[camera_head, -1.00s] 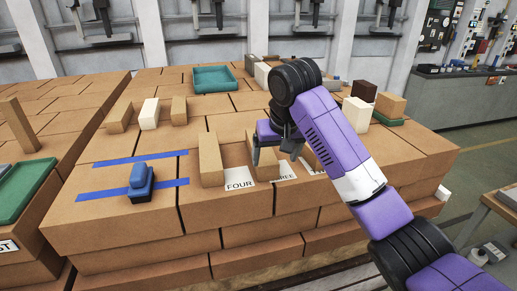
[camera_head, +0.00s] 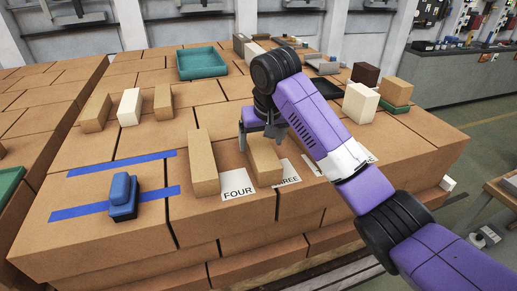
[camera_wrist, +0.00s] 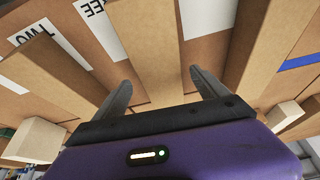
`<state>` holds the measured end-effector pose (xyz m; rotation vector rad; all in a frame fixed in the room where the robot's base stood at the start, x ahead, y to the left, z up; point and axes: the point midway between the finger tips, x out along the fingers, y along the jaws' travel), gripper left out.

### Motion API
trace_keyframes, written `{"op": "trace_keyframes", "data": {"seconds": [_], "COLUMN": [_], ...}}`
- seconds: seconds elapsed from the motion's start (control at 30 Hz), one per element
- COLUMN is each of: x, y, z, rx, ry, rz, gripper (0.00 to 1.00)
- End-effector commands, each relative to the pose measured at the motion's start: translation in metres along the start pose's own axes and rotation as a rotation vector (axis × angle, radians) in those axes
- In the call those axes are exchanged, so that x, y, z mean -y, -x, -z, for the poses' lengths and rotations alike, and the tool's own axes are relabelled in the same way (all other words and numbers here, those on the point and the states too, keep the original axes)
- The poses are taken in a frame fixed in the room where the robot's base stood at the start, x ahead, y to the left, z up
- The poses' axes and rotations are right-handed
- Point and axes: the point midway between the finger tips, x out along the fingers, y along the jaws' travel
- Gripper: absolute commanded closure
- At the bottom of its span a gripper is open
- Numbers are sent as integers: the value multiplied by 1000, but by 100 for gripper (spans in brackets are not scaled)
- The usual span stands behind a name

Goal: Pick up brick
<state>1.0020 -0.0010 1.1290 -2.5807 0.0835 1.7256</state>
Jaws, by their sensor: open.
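A long tan brick (camera_head: 264,160) lies between the FOUR card (camera_head: 238,184) and the THREE card (camera_head: 287,173). My gripper (camera_head: 262,136) is open at the far end of this brick. In the wrist view the same brick (camera_wrist: 150,45) runs between the two spread fingers of my gripper (camera_wrist: 163,90), with a gap on each side. Another tan brick (camera_head: 202,160) lies left of the FOUR card; it also shows at the right in the wrist view (camera_wrist: 258,45). A further tan brick (camera_wrist: 50,75) is at the left there.
A blue object (camera_head: 123,196) sits by blue tape strips at the front left. Three bricks, one white (camera_head: 130,107), stand behind. A green tray (camera_head: 202,63) is at the back. A cream block (camera_head: 361,103) and other blocks stand right of my arm.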

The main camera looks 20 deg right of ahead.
Motion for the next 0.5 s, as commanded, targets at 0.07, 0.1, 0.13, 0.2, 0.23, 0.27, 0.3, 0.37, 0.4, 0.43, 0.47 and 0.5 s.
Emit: {"op": "trace_keyframes", "data": {"seconds": [0.07,0.1,0.13,0.2,0.23,0.27,0.3,0.37,0.4,0.43,0.47,0.5], "x": [0,0,1,1,1,1,1,2,1,1,2,2], "y": [-7,-13,-17,-28,-33,-37,-41,-45,-47,-48,-48,-49], "z": [0,0,0,-1,-1,-1,-1,-1,-2,-2,-2,-2], "rx": [3,4,3,3,2,3,2,1,1,1,0,0], "ry": [-1,0,-1,-1,-1,-1,-1,0,-1,-1,-1,0], "rz": [-1,-2,-1,-2,-1,-1,-1,-1,-1,-1,0,0], "gripper": [16,16,16,16,16,16,16,16,16,16,16,16]}}
